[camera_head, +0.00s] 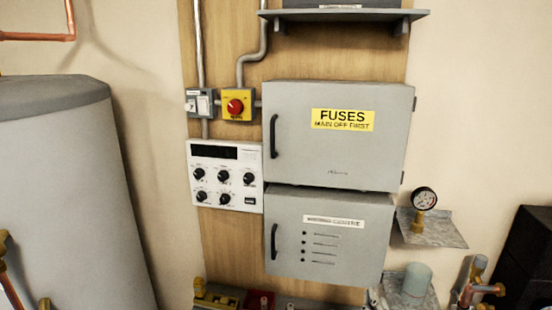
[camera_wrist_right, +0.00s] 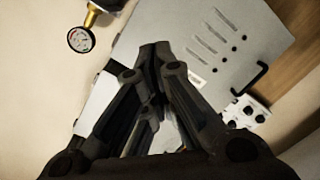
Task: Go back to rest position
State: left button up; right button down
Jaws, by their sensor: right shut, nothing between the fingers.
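My right gripper (camera_wrist_right: 155,52) fills the middle of the right wrist view. Its dark fingers come together at the tips, shut with nothing visible between them. Behind the fingers is the lower grey cabinet (camera_wrist_right: 225,25), tilted in this view. I cannot tell the exact distance between them, and no contact shows. In the head view I cannot make out either gripper clearly. My left gripper does not show.
The head view shows the upper fuse cabinet (camera_head: 300,160), lower cabinet (camera_head: 320,262), knob panel (camera_head: 224,178) and red switch (camera_head: 236,105). A grey tank (camera_head: 70,190) stands left. A pressure gauge (camera_head: 424,198) sits above a metal shelf (camera_head: 440,233) at right. Pipes and fittings line the bottom.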

jog(key=s+d+f+m+g+y, duration=0.15)
jog(key=s+f+m+g, duration=0.4)
jog(key=s+f, duration=0.8)
jog(key=s+a+f+g+y, duration=0.1)
jog(key=s+f+g, duration=0.25)
jog(key=s, duration=0.35)
jog(key=s+a+f+g+y, duration=0.1)
jog(key=s+f+g, duration=0.1)
jog(key=s+g, duration=0.3)
notch_tip(320, 180, down, 30)
jog(key=s+n+b, duration=0.1)
jog(key=s+b, duration=0.2)
jog(key=b, duration=0.1)
jog(key=s+d+f+g+b, duration=0.1)
jog(key=s+d+f+b, duration=0.1)
jog(key=s+f, duration=1.4)
notch_tip(320, 180, down, 3)
jog(key=shift+s+d+f+b, duration=0.2)
jog(key=shift+s+d+b, duration=0.2)
jog(key=shift+d, duration=0.2)
